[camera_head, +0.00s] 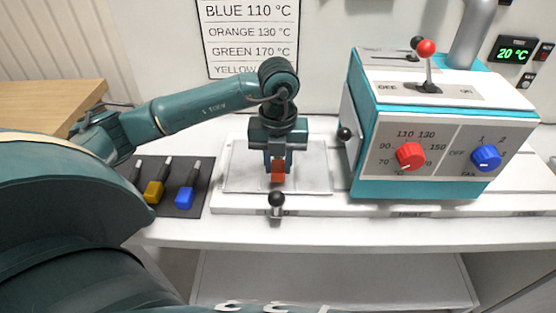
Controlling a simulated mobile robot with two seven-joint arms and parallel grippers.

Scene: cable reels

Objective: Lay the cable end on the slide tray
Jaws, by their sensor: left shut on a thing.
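My left gripper (278,162) points straight down over the slide tray (312,178), a flat pale tray in front of the machine's left side. It is shut on an orange-red cable end (278,172), which shows just below the fingers. The cable end is over the middle of the tray; I cannot tell whether it touches the surface. A dark knob (276,199) on a short post stands at the tray's front edge. My right gripper is not in view.
A teal and white machine (430,150) with red and blue dials stands right of the tray. Left of the tray, a dark mat (210,172) holds a yellow cable end (153,191), a blue one (185,195) and another partly hidden by my arm. A temperature chart (250,40) hangs behind.

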